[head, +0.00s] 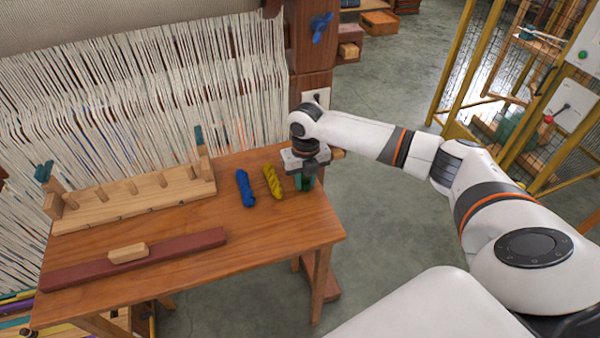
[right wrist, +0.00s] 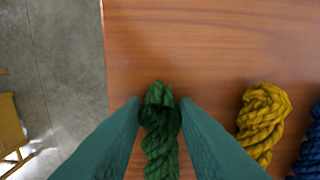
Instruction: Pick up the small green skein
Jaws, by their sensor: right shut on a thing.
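The small green skein (right wrist: 160,135) lies between the two teal fingers of my right gripper (right wrist: 160,112) in the right wrist view, and both fingers press on its sides. In the head view my right gripper (head: 306,182) points down over the right end of the wooden table (head: 270,225). There the green skein is mostly hidden by the fingers. I cannot tell whether it touches the table or is raised. My left gripper is not in view.
A yellow skein (head: 272,181) and a blue skein (head: 245,188) lie just left of my right gripper. A pegged wooden rack (head: 140,195) and a dark red bar (head: 180,247) with a small wooden block (head: 128,252) are further left. Loom threads (head: 150,100) hang behind the table.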

